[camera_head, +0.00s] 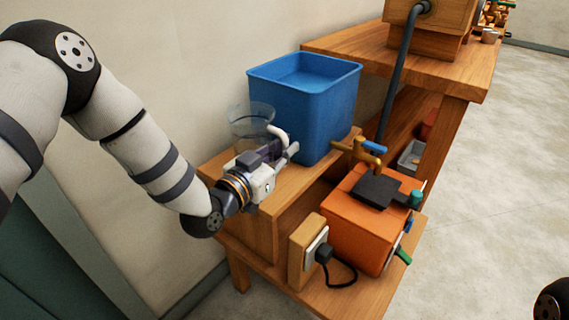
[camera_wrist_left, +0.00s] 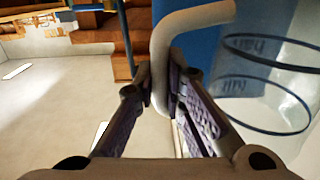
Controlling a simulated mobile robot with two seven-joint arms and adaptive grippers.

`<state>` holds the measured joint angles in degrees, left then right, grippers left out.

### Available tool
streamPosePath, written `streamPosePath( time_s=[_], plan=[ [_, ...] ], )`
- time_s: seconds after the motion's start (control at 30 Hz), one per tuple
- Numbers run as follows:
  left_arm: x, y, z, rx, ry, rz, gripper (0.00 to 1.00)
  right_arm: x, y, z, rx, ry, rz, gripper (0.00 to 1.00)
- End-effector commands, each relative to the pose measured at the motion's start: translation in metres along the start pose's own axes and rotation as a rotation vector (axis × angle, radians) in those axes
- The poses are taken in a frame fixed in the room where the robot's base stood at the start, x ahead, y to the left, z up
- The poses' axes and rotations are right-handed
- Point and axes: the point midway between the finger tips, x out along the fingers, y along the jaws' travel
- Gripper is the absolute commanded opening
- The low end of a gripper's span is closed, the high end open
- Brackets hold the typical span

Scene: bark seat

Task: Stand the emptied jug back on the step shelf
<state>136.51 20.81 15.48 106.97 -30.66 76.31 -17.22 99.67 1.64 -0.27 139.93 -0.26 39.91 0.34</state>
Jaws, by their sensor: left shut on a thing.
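The clear jug (camera_head: 251,119) is upright in the head view, just left of the blue tank, at the wall side of the upper step. Its pale handle (camera_head: 279,133) points toward my left gripper (camera_head: 287,152), which is shut on it. In the left wrist view the handle (camera_wrist_left: 158,62) passes between the fingers, and the clear jug wall (camera_wrist_left: 270,85) with dark ring marks is at the right. The jug looks empty. The wooden step shelf (camera_head: 262,207) is below; my gripper hides the jug's base, so I cannot tell whether it touches the wood. My right gripper is out of view.
The blue tank (camera_head: 317,110) stands close to the jug, with a brass tap (camera_head: 357,148) at its front. An orange box (camera_head: 368,225) and a socket block (camera_head: 307,248) with a cable sit on the lower step. A wooden bench (camera_head: 440,75) stands behind.

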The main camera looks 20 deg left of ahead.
Motion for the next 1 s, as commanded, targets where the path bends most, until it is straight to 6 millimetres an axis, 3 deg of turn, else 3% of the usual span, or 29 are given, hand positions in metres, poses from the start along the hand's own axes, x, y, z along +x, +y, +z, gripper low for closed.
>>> streamPosePath(
  time_s=[0.13,0.5,0.53,0.6,1.0],
  plan=[
    [0.0,0.0,0.031,-0.001,-0.005,-0.002,0.0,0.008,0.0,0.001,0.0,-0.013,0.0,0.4],
    [0.0,0.0,0.035,0.0,-0.001,-0.002,0.0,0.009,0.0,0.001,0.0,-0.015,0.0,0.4],
    [0.0,0.0,0.035,0.0,-0.001,-0.002,0.15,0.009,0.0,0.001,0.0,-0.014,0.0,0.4],
    [0.0,0.0,0.034,0.0,-0.001,-0.002,0.31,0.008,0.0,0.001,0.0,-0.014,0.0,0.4],
    [-0.004,0.0,0.029,0.0,-0.002,-0.002,0.31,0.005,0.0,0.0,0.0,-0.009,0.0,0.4]
  ],
)
